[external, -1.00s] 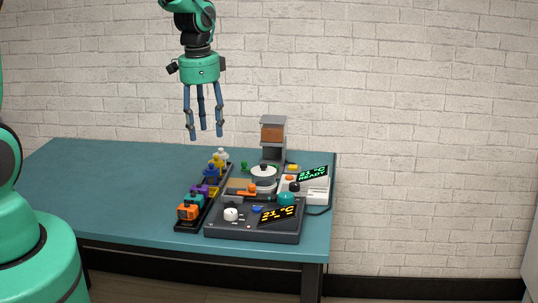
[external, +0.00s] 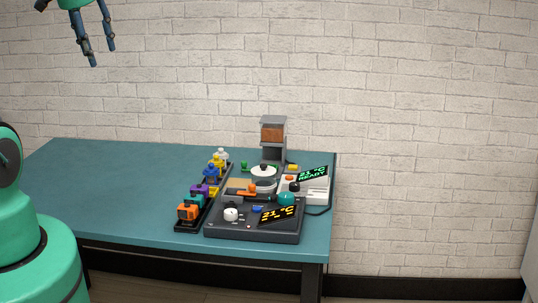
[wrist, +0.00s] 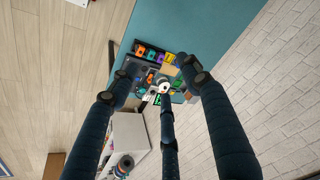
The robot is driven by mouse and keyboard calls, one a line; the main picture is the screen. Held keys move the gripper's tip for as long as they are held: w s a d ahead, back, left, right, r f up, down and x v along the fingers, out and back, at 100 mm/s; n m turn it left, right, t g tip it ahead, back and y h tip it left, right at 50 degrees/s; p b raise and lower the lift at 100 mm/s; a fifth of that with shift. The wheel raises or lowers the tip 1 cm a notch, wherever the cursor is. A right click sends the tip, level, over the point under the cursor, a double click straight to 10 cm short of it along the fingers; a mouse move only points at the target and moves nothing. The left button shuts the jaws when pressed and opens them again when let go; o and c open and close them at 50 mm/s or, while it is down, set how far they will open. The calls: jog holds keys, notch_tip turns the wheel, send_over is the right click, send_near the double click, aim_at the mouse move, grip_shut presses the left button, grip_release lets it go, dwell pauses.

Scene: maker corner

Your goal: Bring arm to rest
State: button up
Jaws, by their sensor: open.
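My gripper (external: 96,54) is open and empty, high at the upper left of the external view and well above the table's back-left part. Its upper part and my arm are cut off by the picture's top edge. In the wrist view its blue fingers (wrist: 165,100) are spread wide, with nothing between them. The teal table (external: 120,185) lies below, apart from the fingers.
A dark console (external: 255,232) with an orange display stands at the table's front right. A black rack (external: 188,227) of coloured pieces, a white device (external: 318,190) and a grey tower (external: 273,150) stand around it. The table's left part is clear.

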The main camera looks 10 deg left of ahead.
jog(key=s+a+r+n+t, duration=0.1)
jog(key=s+a+n, duration=0.3)
jog(key=s, duration=0.6)
jog(key=shift+a+r+y, duration=0.3)
jog(key=shift+a+r, duration=0.25)
jog(key=shift+a, duration=0.1)
